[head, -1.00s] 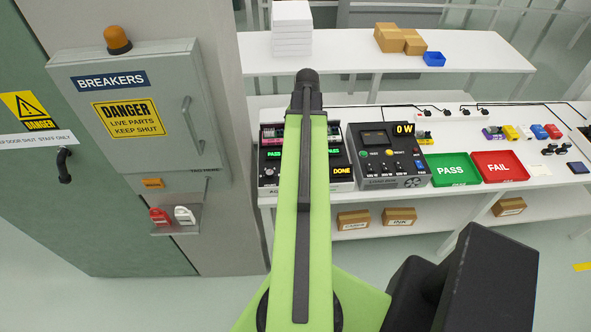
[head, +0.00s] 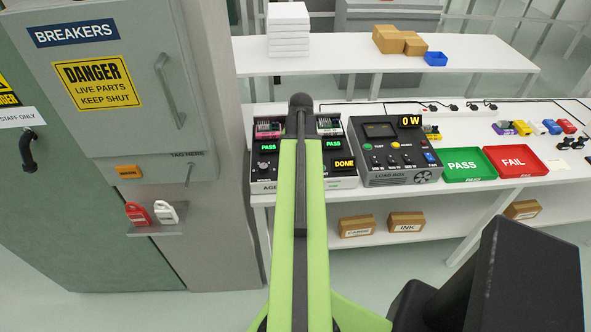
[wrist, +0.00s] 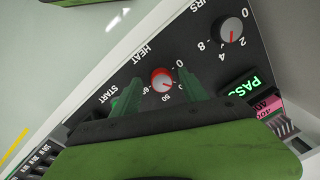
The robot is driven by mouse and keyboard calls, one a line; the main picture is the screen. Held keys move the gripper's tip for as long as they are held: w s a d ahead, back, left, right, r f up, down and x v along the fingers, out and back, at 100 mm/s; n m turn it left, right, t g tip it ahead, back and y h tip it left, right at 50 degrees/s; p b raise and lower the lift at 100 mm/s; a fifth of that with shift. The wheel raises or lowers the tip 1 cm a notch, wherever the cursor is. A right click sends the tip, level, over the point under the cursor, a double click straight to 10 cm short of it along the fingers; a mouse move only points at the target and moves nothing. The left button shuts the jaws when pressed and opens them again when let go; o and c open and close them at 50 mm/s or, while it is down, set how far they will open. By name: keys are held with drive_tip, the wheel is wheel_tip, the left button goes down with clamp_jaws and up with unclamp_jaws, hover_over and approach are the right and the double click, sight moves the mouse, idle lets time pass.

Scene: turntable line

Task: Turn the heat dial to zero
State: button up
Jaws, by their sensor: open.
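The HEAT dial (wrist: 163,78) is a small round knob with red on its face, on a dark panel in the wrist view. Marks 0, 50 and 60 are legible around it; the 0 is at its upper right. I cannot tell exactly where its pointer stands. My gripper (wrist: 155,92) is open, with one dark green finger on each side of the dial; contact is not clear. In the head view my arm covers the middle of the ageing unit (head: 262,187) that bears PASS and DONE displays, and hides my gripper.
An HRS knob (wrist: 232,32) and a lit PASS display (wrist: 250,88) are near the dial. The load box (head: 394,165) reads 0 W, right of the ageing unit. PASS tray (head: 462,164) and FAIL tray (head: 514,161) stand further right. A breaker cabinet (head: 135,120) is at left.

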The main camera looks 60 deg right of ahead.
drive_tip(key=shift+c, duration=0.2)
clamp_jaws()
drive_tip(key=shift+a, duration=0.35)
drive_tip(key=shift+d, duration=0.25)
drive_tip(key=shift+d+n, duration=0.1)
drive_tip(key=shift+n, duration=0.3)
drive_tip(key=n, duration=0.3)
drive_tip(key=shift+d+n, duration=0.1)
drive_tip(key=shift+n, duration=0.3)
drive_tip(key=n, duration=0.3)
drive_tip(key=shift+d+r+n, duration=0.1)
drive_tip(key=shift+n, duration=0.2)
drive_tip(key=shift+n+y, duration=0.3)
drive_tip(key=shift+n, duration=1.5)
